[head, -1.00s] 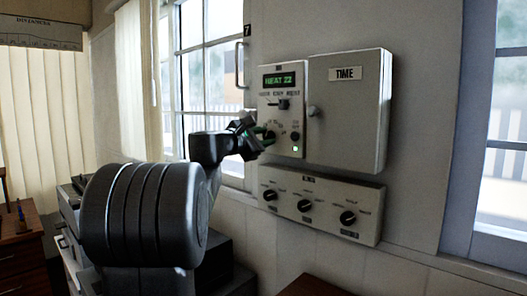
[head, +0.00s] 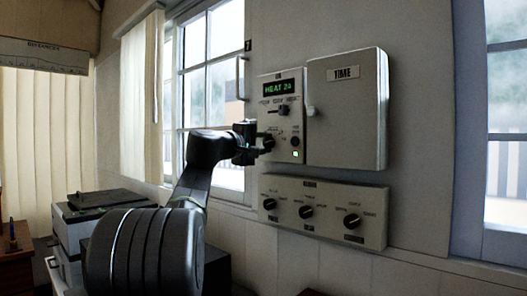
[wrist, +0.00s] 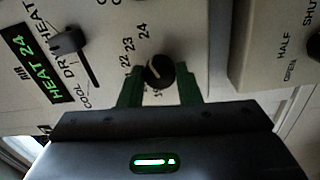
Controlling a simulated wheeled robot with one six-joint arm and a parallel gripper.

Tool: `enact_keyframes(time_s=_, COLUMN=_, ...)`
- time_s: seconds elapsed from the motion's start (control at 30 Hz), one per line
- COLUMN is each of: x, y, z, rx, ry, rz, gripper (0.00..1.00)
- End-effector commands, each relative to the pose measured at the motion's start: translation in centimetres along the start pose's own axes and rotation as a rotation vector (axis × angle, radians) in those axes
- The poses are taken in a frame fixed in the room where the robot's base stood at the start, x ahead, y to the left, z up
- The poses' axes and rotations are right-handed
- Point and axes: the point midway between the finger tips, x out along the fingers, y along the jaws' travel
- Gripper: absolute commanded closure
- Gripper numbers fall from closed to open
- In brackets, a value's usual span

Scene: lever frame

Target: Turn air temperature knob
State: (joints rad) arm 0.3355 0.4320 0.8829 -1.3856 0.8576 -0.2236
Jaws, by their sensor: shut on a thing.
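The air temperature knob (wrist: 159,72) is black and round, with a light pointer line, beside the printed numbers 22, 23 and 24 in the wrist view. My gripper (wrist: 161,88) is shut on it, one green finger on each side. In the head view my gripper (head: 262,144) reaches the lower left of the white control panel (head: 292,87) and mostly hides the knob. The green display (head: 278,88) reads HEAT 24; it also shows in the wrist view (wrist: 30,72). Below it is the mode slider (head: 284,110), also in the wrist view (wrist: 68,42).
A small black knob (head: 295,142) and a lit button (head: 295,154) sit right of my gripper. A grey TIME box (head: 345,110) adjoins the panel. A lower panel (head: 330,205) with three black knobs is below. A window (head: 212,75) is at left.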

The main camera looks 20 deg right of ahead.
Motion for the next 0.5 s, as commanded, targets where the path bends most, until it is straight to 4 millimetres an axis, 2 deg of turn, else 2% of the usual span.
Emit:
enact_keyframes(time_s=0.2, x=0.04, y=-0.25, z=0.0, rx=0.084, ry=-0.004, rz=-0.001, gripper=0.92)
enact_keyframes(time_s=0.5, x=0.05, y=-0.19, z=0.0, rx=0.121, ry=-0.005, rz=-0.002, gripper=0.92)
